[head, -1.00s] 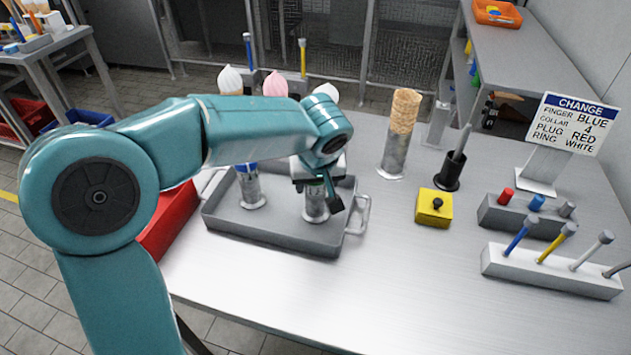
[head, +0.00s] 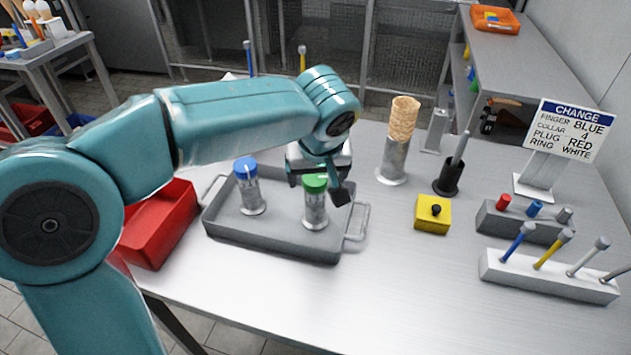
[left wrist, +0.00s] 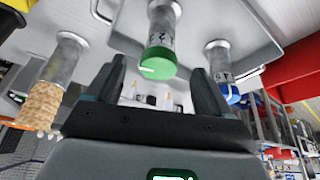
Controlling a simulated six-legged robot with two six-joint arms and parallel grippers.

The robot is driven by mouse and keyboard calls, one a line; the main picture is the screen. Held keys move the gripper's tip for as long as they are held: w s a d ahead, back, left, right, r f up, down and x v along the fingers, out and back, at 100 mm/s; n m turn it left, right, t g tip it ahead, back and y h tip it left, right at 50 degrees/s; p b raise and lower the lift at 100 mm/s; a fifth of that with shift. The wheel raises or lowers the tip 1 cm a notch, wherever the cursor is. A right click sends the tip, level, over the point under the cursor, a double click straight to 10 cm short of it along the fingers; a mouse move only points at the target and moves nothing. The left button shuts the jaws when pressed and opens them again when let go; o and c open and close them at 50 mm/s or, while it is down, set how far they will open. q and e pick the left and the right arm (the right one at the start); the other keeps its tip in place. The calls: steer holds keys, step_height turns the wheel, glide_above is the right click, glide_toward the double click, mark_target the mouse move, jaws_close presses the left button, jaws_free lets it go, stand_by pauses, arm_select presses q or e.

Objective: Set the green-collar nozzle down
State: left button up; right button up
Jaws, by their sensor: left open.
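The green-collar nozzle (head: 315,205) stands upright in the right part of the grey tray (head: 275,246). It is a metal cylinder with a green collar on top. My left gripper (head: 322,186) is open just above and behind it in the head view. In the left wrist view the green-collar nozzle (left wrist: 160,40) lies ahead between the spread fingers, and its collar seems clear of them. A blue-collar nozzle (head: 250,190) stands upright in the left part of the tray; it also shows in the left wrist view (left wrist: 222,70). My right gripper is not in view.
A red bin (head: 160,225) stands left of the tray. To the right are a cone holder (head: 392,160) with stacked cones, a black cup (head: 449,178), a yellow button box (head: 433,213), racks of plugs and rods, and a sign (head: 568,130). The front table is clear.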

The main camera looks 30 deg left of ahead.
arm_select(q)
steer(key=v, duration=0.5)
stand_by(0.5)
